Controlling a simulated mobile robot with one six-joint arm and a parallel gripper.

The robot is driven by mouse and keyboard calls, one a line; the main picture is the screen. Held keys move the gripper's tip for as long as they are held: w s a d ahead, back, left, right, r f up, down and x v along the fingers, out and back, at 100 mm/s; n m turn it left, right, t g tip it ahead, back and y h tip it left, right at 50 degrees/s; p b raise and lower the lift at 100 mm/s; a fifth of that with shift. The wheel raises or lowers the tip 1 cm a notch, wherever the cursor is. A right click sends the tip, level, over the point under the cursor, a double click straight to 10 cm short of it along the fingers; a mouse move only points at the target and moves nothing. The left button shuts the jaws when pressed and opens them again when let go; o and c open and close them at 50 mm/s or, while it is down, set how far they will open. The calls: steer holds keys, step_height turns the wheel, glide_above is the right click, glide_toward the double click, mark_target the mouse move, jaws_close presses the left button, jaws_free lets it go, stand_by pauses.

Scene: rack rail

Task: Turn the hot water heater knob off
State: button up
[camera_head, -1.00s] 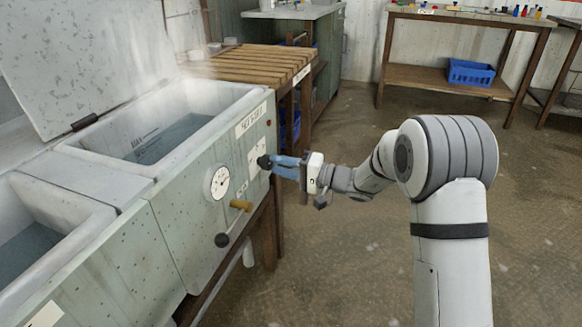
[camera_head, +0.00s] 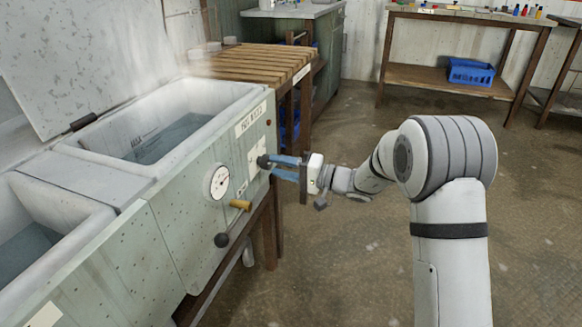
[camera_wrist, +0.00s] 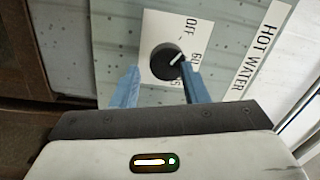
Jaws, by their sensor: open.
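The hot water knob (camera_wrist: 165,60) is round and black with a white pointer line, on a white dial plate marked OFF and with numbers. The pointer slants to the upper right, between OFF and 60. In the head view the knob (camera_head: 263,161) sits on the front panel of the sink unit. My gripper (camera_wrist: 160,67) is open, with one blue finger on each side of the knob. The right finger is very close to the knob's edge; I cannot tell if it touches. The gripper also shows in the head view (camera_head: 275,166), level with the knob.
A HOT WATER label (camera_wrist: 262,45) is right of the dial. On the same panel are a round gauge (camera_head: 216,182), a brass tap (camera_head: 240,205) and a black ball handle (camera_head: 222,240). A slatted wooden table (camera_head: 250,62) stands behind the unit. Floor to the right is clear.

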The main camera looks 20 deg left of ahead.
steer(key=shift+s+a+r, duration=0.15)
steer(key=shift+a+r, duration=0.65)
steer(key=shift+r, duration=0.15)
steer(key=shift+d, duration=0.15)
steer(key=d+f+p, duration=0.1)
steer(key=d+p, duration=0.2)
steer(key=d, duration=0.5)
steer(key=shift+f, duration=0.4)
steer(key=shift+s+d+f, duration=0.1)
steer(key=shift+d+f, duration=0.1)
steer(key=shift+d, duration=0.3)
